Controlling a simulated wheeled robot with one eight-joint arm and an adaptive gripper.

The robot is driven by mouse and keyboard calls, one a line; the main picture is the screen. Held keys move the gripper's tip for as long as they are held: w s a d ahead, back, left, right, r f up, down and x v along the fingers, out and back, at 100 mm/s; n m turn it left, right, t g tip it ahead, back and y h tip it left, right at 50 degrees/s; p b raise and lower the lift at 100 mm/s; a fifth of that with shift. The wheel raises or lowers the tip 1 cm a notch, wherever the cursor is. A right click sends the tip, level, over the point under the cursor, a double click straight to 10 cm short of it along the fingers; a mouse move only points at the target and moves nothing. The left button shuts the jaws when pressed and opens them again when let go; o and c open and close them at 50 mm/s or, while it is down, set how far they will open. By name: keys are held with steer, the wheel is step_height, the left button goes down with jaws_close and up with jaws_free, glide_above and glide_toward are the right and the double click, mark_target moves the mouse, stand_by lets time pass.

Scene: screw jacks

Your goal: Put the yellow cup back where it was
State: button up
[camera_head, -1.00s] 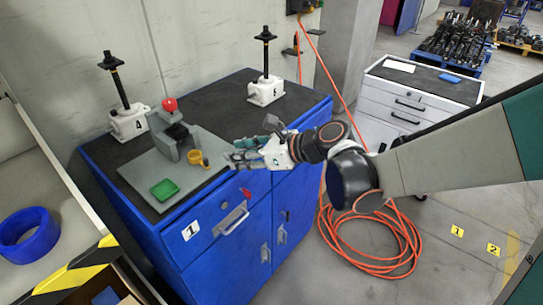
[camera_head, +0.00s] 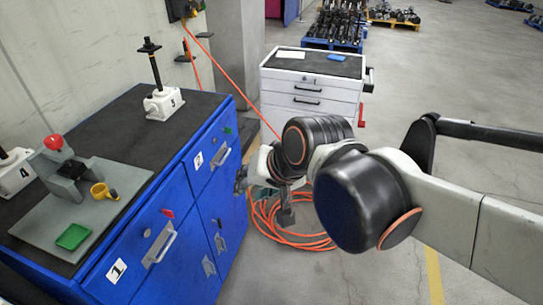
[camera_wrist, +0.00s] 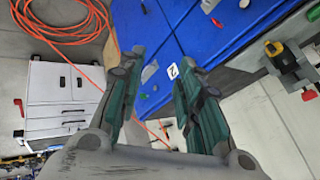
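The yellow cup (camera_head: 101,191) stands on a grey plate (camera_head: 120,178) on top of the blue cabinet. It sits beside a grey press-like fixture with a red knob (camera_head: 54,142) and behind a small green tray (camera_head: 73,236). The cup also shows in the wrist view (camera_wrist: 273,48) at the upper right. My gripper (camera_head: 242,180) is off the cabinet's front side, to the right of the cup and well apart from it. In the wrist view my gripper (camera_wrist: 157,66) has its two teal-padded fingers spread with nothing between them.
The blue cabinet (camera_head: 173,245) has drawers with handles facing my gripper. White screw jacks stand on it, one at the back (camera_head: 163,102) and one at the left edge (camera_head: 14,172). A white drawer cart (camera_head: 311,85) stands behind. An orange hose (camera_head: 297,242) lies coiled on the floor.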

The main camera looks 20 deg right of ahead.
steer(key=s+d+n+h, duration=0.2)
steer(key=s+d+n, duration=0.2)
steer(key=d, duration=0.1)
steer(key=shift+s+d+n, duration=0.15)
steer(key=shift+d+n, duration=0.1)
steer(key=shift+n, duration=0.15)
steer(key=shift+f, duration=0.2)
stand_by(0.6)
